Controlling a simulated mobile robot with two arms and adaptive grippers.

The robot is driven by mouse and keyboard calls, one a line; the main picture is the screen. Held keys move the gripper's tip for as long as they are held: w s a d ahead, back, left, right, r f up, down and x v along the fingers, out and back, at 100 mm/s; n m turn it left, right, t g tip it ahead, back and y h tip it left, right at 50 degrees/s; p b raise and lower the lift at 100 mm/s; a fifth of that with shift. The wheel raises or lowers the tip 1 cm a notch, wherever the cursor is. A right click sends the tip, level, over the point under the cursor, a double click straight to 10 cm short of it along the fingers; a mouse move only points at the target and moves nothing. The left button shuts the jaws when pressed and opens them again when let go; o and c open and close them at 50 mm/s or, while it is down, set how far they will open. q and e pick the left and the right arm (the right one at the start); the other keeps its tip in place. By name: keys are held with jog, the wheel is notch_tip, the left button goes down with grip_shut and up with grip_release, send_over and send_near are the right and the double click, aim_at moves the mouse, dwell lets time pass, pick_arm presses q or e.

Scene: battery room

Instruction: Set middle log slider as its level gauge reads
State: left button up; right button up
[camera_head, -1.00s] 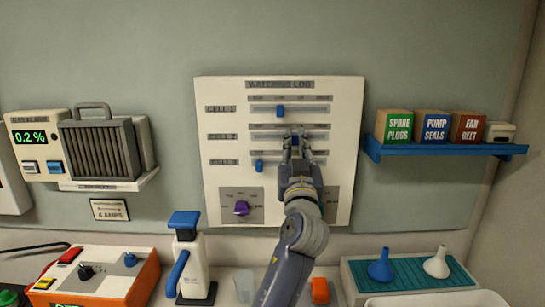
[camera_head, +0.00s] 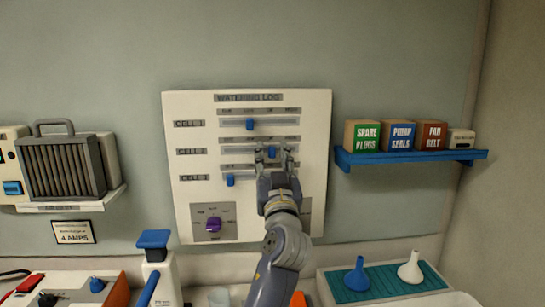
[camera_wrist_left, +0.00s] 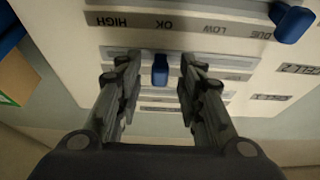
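The white watering log panel (camera_head: 320,130) on the wall has three slider rows, each with a blue knob. The middle row's knob (camera_head: 272,151) stands right of centre, roughly under OK of the top row's scale. My left gripper (camera_head: 273,156) is at this knob. In the left wrist view the middle knob (camera_wrist_left: 160,70) sits between the fingers of the open left gripper (camera_wrist_left: 158,66), with a gap on each side. The top knob (camera_head: 250,125) is near LOW, and the bottom knob (camera_head: 230,180) is at the left end. I cannot make out a level gauge. My right gripper is not in view.
A purple dial (camera_head: 214,224) is low on the panel. A blue shelf (camera_head: 410,157) with several small boxes is at the right. A grey grilled unit (camera_head: 62,165) is at the left. Below are a blue-topped white bottle (camera_head: 153,262) and two funnels on a teal mat (camera_head: 385,285).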

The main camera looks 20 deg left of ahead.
pick_arm(q)
jog(key=v, duration=0.7)
jog(key=shift+s+d, duration=0.1)
